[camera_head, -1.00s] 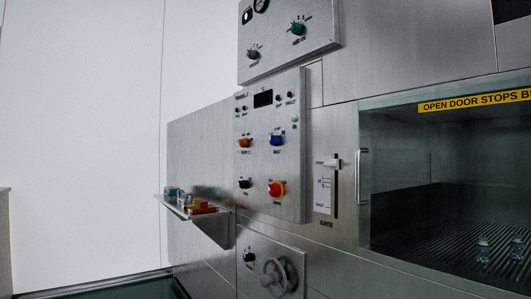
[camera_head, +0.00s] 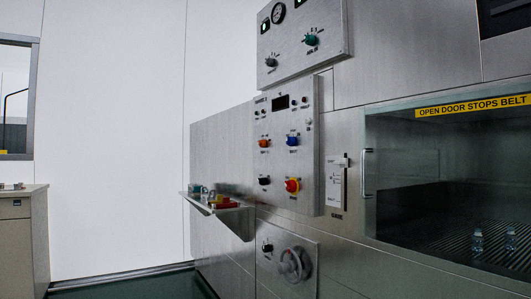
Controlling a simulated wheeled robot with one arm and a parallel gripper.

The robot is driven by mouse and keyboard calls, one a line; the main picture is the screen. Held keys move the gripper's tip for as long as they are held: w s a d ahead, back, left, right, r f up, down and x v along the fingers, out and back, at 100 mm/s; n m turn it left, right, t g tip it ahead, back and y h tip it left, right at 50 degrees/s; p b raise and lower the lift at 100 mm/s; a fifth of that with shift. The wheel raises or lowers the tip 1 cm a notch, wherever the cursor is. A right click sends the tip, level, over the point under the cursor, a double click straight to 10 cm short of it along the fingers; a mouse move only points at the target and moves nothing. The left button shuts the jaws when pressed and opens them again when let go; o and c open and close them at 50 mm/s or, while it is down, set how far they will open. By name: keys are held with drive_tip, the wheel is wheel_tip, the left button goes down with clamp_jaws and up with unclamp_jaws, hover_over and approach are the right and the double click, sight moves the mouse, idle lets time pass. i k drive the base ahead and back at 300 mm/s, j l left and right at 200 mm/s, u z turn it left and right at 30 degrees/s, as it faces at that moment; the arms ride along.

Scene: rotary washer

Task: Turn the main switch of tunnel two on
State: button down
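A steel control panel (camera_head: 285,145) stands in the middle of the head view; its heading is too small to read surely. A red rotary switch on a yellow base (camera_head: 292,186) sits at its lower right, its label unreadable. Beside it is a black knob (camera_head: 264,181). Above are an orange knob (camera_head: 264,143), a blue knob (camera_head: 292,141) and a dark display (camera_head: 280,103). My gripper is not in view, so its state does not show.
A small shelf (camera_head: 245,224) with coloured items juts out left of the panel. A handwheel (camera_head: 295,264) sits below. A gate slider (camera_head: 345,180) and a glass door with a handle (camera_head: 367,172) are at right. A cabinet (camera_head: 22,240) stands far left.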

sight(291, 185)
drive_tip(key=i+j+u, duration=0.1)
drive_tip(key=i, duration=0.75)
